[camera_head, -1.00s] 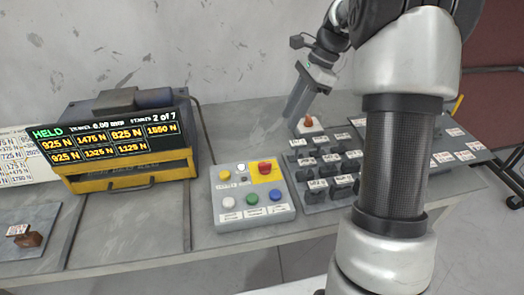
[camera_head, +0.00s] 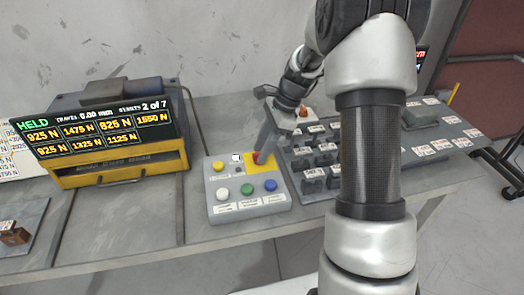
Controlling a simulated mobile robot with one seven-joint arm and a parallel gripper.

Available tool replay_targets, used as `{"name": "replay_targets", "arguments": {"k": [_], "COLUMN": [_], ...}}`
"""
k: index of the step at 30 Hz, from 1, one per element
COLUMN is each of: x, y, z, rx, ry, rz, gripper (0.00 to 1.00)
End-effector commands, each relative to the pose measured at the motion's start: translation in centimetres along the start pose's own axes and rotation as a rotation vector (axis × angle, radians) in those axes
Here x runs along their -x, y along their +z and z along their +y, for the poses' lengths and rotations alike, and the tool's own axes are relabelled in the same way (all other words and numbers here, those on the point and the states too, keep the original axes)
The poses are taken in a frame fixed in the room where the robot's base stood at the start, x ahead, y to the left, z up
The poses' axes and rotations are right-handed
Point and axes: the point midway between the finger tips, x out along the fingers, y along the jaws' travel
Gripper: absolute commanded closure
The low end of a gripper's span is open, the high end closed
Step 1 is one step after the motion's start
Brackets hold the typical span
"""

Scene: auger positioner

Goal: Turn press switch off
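A grey control box (camera_head: 212,208) sits on the bench in the middle. On it are a red button (camera_head: 257,159) on a yellow plate (camera_head: 262,170), a yellow button (camera_head: 217,167), and white, green (camera_head: 247,189) and blue (camera_head: 270,185) buttons above labels. A small pale switch-like part (camera_head: 237,157) sits left of the yellow plate. No label reading "press" is legible. My gripper (camera_head: 264,150) points down at the red button and partly covers it; I cannot tell whether it touches. Its fingers show edge-on, so their opening is unclear.
A display (camera_head: 105,130) at left reads HELD and 2 of 7. Dark labelled blocks (camera_head: 318,155) stand close to the right of the box, partly behind my arm. A brown part (camera_head: 14,236) lies on a plate at far left.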

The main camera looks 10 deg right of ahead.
Motion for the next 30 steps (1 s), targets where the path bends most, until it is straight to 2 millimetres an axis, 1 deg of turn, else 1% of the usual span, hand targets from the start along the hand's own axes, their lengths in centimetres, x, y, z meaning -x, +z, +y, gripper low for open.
{"name": "replay_targets", "arguments": {"k": [3, 9, 10, 15, 23, 30], "x": [-0.39, -0.39, -0.39, -0.37, -0.3, -0.11], "y": [0.01, 0.02, 0.02, 0.02, 0.04, 0.13], "z": [0.0, 0.0, 0.0, 0.0, 0.0, -0.1], "rx": [0.0, 0.0, 0.0, 0.0, 0.01, 0.086], "ry": [0.0, 0.0, 0.0, 0.0, 0.004, 0.037], "rz": [0.0, 0.0, 0.0, 0.0, 0.0, -0.001], "gripper": [0.69, 0.69, 0.7, 0.99, 1.0, 1.0]}}
